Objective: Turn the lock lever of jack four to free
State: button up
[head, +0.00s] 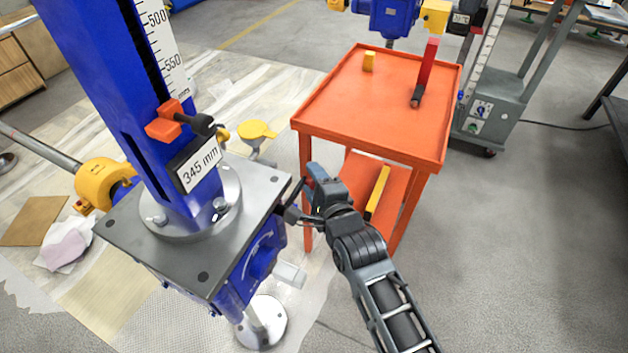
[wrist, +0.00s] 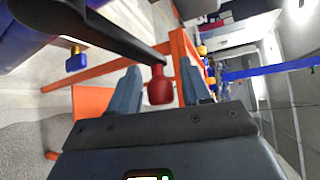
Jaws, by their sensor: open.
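A jack with a blue column (head: 125,100) stands on a grey-topped blue gearbox (head: 245,275) at the left of the head view. No jack number is readable. A black lever (wrist: 95,32) with a red knob (wrist: 160,90) crosses the top of the wrist view. The lever (head: 296,193) also shows at the gearbox's right side in the head view. My gripper (head: 308,190) is at that side, beside the lever's end. In the wrist view my gripper (wrist: 160,76) is open, with the knob between its two fingers. I cannot tell whether either finger touches it.
A "345 mm" plate (head: 198,165) and a red-orange clamp (head: 165,122) are on the column. A yellow funnel-like piece (head: 257,130) is behind the gearbox.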

jog(key=shift+c, duration=0.3)
grip_shut()
